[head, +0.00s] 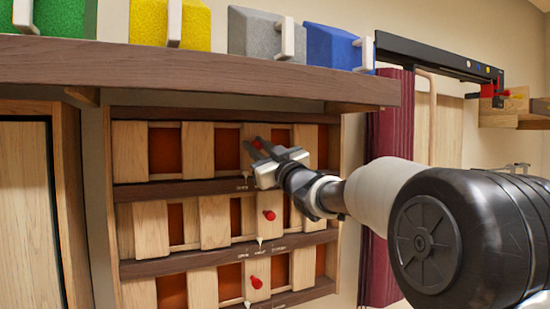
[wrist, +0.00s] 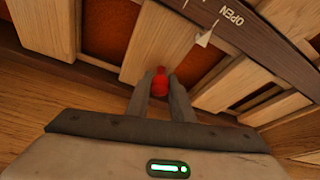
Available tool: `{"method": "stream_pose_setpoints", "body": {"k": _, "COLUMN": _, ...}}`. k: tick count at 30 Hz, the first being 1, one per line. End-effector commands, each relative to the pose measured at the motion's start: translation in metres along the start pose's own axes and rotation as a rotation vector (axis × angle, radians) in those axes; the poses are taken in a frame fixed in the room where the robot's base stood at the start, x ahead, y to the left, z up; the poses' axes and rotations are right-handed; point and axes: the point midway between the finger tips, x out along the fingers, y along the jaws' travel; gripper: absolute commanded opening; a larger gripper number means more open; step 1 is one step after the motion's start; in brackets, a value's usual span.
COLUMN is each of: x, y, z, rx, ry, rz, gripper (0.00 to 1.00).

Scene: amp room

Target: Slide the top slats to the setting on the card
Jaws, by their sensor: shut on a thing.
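The top slats (head: 200,149) are pale wood strips in the upper row of a wall panel, with rust-red gaps between them. My gripper (head: 257,146) is at this row, shut on its red knob (wrist: 159,83). In the wrist view both fingers flank the knob, which stands on a wood slat (wrist: 150,47). A white pointer (wrist: 203,40) sits at the dark rail (wrist: 262,38), beside the word OPEN and to its lower left. Another mark on the rail is cut off by the frame edge. I cannot make out a setting card in either view.
Two lower slat rows carry red knobs, one in the middle row (head: 269,215) and one in the bottom row (head: 257,282). A wooden shelf (head: 200,75) with coloured blocks juts out above. A maroon curtain (head: 385,230) hangs right of the panel, behind my arm.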

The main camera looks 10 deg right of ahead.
Motion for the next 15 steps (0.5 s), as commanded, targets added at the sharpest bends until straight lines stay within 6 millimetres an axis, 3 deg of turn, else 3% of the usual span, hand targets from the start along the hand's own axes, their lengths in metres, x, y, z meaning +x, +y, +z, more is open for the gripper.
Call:
{"method": "stream_pose_setpoints", "body": {"k": 1, "x": 0.0001, "y": -0.0079, "z": -0.0004, "rx": 0.000, "ry": 0.002, "rz": -0.006, "gripper": 0.00}}
{"method": "stream_pose_setpoints", "body": {"k": 11, "x": 0.0014, "y": -0.0101, "z": -0.0023, "rx": 0.001, "ry": 0.000, "rz": -0.006, "gripper": 0.00}}
{"method": "stream_pose_setpoints", "body": {"k": 12, "x": 0.0015, "y": -0.0102, "z": -0.0023, "rx": 0.001, "ry": 0.000, "rz": -0.007, "gripper": 0.28}}
{"method": "stream_pose_setpoints", "body": {"k": 15, "x": 0.0014, "y": -0.0095, "z": -0.0024, "rx": 0.001, "ry": 0.000, "rz": -0.006, "gripper": 0.40}}
